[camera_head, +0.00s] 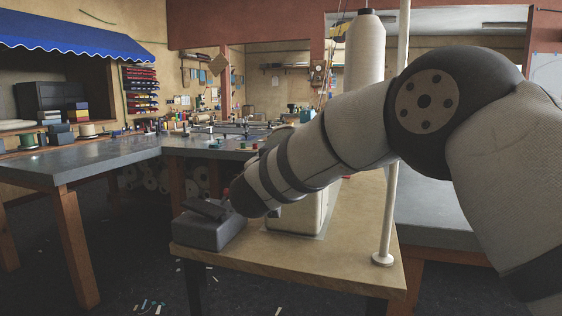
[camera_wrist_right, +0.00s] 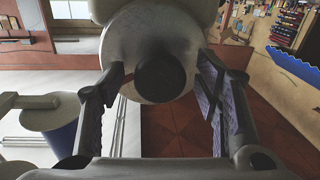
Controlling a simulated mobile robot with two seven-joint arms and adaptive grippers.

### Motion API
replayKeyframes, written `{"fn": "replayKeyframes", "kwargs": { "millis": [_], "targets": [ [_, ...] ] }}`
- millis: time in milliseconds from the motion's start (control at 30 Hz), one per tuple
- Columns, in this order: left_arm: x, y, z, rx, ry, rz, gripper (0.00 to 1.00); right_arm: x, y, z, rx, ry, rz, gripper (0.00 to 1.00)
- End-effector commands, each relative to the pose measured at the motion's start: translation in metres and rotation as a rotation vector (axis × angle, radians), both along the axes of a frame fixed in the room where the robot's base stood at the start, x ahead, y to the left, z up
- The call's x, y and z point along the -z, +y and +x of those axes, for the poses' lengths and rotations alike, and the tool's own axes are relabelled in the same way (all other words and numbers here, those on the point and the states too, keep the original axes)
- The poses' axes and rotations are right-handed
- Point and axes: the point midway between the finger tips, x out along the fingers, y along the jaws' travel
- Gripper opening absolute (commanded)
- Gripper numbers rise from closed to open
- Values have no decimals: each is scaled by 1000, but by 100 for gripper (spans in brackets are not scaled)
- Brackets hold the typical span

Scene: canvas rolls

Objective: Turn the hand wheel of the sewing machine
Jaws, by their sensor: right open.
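The hand wheel (camera_wrist_right: 135,38) shows in the right wrist view as a round, pale grey disc with a dark round hub (camera_wrist_right: 160,77). My right gripper (camera_wrist_right: 162,72) is open, with one finger on each side of the hub and the disc's lower part. A gap shows between the hub and each finger; I cannot tell whether a finger touches the rim. In the head view, the cream sewing machine (camera_head: 297,212) stands on a wooden table. My right arm crosses in front and hides most of it, including the wheel and my gripper. My left gripper is not in view.
A grey box (camera_head: 208,232) sits at the table's front left corner. A pale pole (camera_head: 392,170) and a large white thread cone (camera_head: 364,60) stand near my right arm. Grey worktables (camera_head: 85,165) lie to the left and behind. Bare wood (camera_head: 335,260) shows in front of the machine.

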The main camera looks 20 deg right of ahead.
Motion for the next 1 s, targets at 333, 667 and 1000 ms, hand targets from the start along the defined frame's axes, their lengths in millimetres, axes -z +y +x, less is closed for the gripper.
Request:
{"fn": "replayKeyframes", "kwargs": {
  "millis": [333,667,1000],
  "targets": [
    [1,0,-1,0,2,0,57,-3,-4,6,-1,-3,0,55],
    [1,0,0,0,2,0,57,-2,-3,6,-1,-4,0,9],
    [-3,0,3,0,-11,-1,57,-3,-3,5,0,-55,76,9]
  ]
}}
